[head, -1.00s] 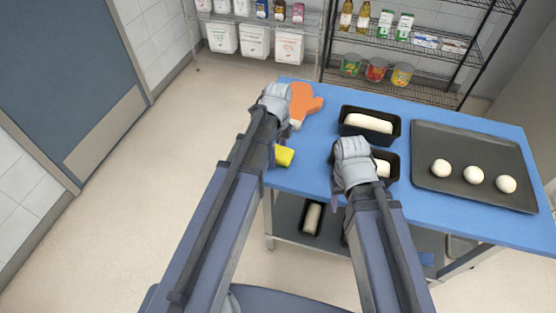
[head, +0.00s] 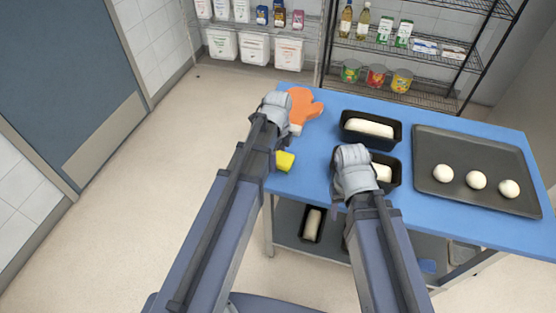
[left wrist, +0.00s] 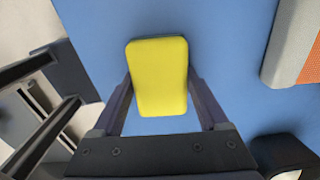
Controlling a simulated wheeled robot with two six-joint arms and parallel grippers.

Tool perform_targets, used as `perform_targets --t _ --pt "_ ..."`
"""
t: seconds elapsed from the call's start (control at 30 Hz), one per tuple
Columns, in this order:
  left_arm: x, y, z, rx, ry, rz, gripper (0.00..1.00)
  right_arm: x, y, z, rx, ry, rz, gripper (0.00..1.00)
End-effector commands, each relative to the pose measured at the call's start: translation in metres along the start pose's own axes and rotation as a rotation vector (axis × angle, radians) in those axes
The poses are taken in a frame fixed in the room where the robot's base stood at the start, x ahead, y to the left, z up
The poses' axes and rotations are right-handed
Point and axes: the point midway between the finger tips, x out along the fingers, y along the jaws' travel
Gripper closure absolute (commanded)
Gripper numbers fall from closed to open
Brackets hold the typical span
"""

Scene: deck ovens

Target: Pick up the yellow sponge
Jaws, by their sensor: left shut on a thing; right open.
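The yellow sponge (head: 285,161) shows at the left edge of the blue table, partly hidden by my left forearm. In the left wrist view the sponge (left wrist: 158,75) sits between the two fingers of my left gripper (left wrist: 162,100), with a finger against each long side. The left gripper is shut on it. I cannot tell whether the sponge rests on the table or is just clear of it. My right gripper (head: 338,190) is open beside the nearer loaf tin, its fingers mostly hidden behind my wrist.
An orange oven mitt (head: 303,108) lies beyond the sponge on the blue table (head: 310,170). Two black loaf tins with dough, one here (head: 346,132), stand mid-table. A dark tray (head: 440,205) with three dough balls is at right. Floor is clear at left.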

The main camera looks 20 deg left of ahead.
Motion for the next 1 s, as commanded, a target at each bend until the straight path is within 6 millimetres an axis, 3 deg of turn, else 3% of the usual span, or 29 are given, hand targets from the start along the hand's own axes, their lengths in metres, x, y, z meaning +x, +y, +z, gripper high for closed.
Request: perform_targets --t 0.47,0.67,1.0 --pt "-0.007 0.0 0.0 0.0 0.0 0.0 0.77 -0.007 0.001 0.0 0.0 0.0 0.0 0.5" --pt "-0.027 0.0 0.0 0.0 0.0 0.0 0.77 -0.027 0.003 0.002 0.0 0.0 0.0 0.5" --pt "-0.081 0.0 0.0 0.0 0.0 0.0 0.77 -0.08 0.008 0.005 0.0 0.0 0.0 0.5"
